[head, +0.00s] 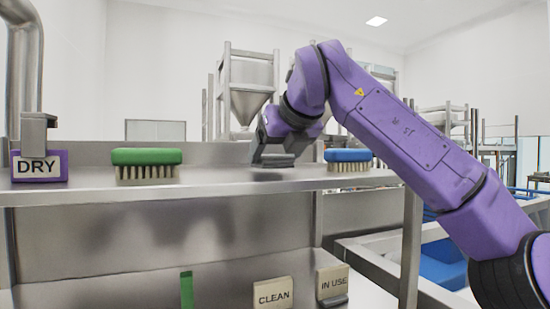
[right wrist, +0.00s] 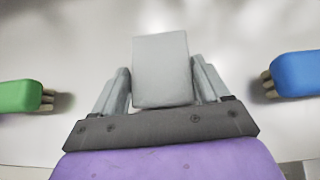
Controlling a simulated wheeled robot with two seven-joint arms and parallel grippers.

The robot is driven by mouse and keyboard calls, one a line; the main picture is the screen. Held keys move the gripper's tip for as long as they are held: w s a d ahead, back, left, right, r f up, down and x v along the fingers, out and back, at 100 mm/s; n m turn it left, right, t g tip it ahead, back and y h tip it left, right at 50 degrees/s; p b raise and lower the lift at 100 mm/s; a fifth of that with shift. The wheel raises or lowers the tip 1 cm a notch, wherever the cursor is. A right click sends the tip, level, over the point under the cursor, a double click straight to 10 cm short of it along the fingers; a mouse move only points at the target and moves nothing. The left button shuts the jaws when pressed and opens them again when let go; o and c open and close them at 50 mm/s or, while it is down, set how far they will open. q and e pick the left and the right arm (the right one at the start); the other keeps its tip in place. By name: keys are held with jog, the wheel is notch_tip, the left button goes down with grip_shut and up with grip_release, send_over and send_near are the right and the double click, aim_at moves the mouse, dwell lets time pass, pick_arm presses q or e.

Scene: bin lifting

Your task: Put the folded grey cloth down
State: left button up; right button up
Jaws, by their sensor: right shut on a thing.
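The folded grey cloth (right wrist: 160,70) is a flat, pale grey rectangle between the two fingers of my right gripper in the right wrist view. My right gripper (head: 270,158) is shut on it, low over the steel shelf (head: 230,183). In the head view a dark shadow lies on the shelf just below the cloth (head: 275,161), which seems slightly above the surface. My left gripper is not in view.
A green brush (head: 147,157) stands left of the gripper and a blue brush (head: 347,155) close on its right. A purple DRY block (head: 39,166) is at the far left. CLEAN (head: 273,293) and IN USE (head: 332,282) blocks are below. The shelf between the green brush and the gripper is clear.

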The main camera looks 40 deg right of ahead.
jog(key=shift+s+d+f, duration=0.1)
jog(key=shift+s+f, duration=0.05)
jog(key=shift+s, duration=0.45)
jog(key=shift+s+d+f, duration=0.1)
jog(key=shift+s+f, duration=0.05)
jog(key=shift+s, duration=0.4)
jog(key=shift+w+a+f, duration=0.1)
jog(key=shift+w+f, duration=0.25)
jog(key=shift+w, duration=0.35)
jog(key=o, duration=1.2)
jog(key=shift+w+a, duration=0.1)
jog(key=shift+w, duration=0.05)
jog(key=shift+s+r, duration=0.15)
jog(key=shift+s, duration=0.15)
jog(key=shift+s+r, duration=0.2)
jog(key=shift+r, duration=0.05)
pick_arm(q)
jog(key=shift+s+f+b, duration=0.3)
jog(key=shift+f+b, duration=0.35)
jog(key=shift+b, duration=0.15)
pick_arm(e)
jog(key=v, duration=1.1)
jog(key=shift+s+a, duration=0.1)
jog(key=shift+s, duration=0.1)
